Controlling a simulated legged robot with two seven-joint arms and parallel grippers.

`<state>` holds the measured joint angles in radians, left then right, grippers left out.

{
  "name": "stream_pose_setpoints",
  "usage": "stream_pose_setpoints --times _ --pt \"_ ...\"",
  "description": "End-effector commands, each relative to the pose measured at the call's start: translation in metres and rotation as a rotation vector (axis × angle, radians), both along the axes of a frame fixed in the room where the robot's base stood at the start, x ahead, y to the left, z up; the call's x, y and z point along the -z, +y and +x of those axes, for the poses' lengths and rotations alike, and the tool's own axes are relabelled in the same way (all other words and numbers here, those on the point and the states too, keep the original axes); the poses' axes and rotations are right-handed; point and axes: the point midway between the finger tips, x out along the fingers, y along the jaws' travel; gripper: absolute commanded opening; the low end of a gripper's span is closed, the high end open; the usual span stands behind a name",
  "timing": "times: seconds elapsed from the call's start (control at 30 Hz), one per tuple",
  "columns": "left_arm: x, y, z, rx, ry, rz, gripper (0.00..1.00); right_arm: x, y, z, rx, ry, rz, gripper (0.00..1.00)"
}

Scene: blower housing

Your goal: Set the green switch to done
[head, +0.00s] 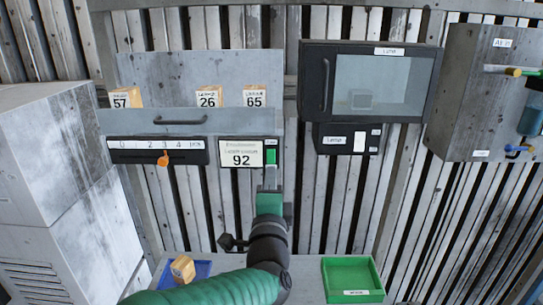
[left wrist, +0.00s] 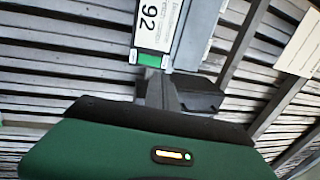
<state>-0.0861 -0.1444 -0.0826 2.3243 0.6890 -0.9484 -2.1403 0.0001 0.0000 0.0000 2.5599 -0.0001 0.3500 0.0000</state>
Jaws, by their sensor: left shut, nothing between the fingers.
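The green switch (head: 271,157) is on a dark panel at the right end of the white display (head: 241,154) that reads 92. In the left wrist view the switch (left wrist: 151,59) shows as a small green patch at the end of the display (left wrist: 159,22). My left gripper (head: 270,178) is shut and empty, its fingertips just below the switch in the head view. In the left wrist view the fingertips (left wrist: 156,80) are close by the switch; I cannot tell whether they touch it. My right gripper is not in view.
A black scale with an orange pointer (head: 163,159) is left of the display. Blocks labelled 57 (head: 122,98), 26 (head: 208,97) and 65 (head: 255,96) sit above. A windowed cabinet (head: 316,75) hangs right. A green tray (head: 350,277) and a blue tray (head: 203,268) are below.

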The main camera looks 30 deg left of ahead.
Motion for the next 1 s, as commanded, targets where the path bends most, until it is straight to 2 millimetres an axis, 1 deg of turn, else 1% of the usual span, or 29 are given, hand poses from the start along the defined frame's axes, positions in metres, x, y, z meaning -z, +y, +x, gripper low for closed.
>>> stream_pose_setpoints --times 0.03,0.2,0.3,0.4,0.5,0.77,0.9,1.0 --pt "-0.005 0.007 0.01 -0.002 0.003 0.0 0.0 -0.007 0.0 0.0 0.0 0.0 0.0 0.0" --pt "-0.012 0.025 0.039 -0.002 0.003 0.001 0.0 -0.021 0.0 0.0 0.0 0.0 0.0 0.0" --pt "-0.014 0.032 0.052 -0.001 0.002 0.001 0.0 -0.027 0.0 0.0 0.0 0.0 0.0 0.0" --pt "-0.015 0.037 0.059 -0.001 0.001 -0.001 0.0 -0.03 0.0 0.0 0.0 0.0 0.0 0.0" --pt "-0.014 0.039 0.062 0.0 0.0 0.0 0.0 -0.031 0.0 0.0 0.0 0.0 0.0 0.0" --pt "-0.013 0.039 0.063 0.001 0.0 -0.001 0.0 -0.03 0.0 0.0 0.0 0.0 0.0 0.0" --pt "-0.018 0.042 0.069 0.0 0.0 -0.001 0.0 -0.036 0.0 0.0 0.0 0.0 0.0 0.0" --pt "-0.016 0.042 0.068 0.0 -0.001 -0.001 0.0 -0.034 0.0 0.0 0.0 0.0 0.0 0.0"
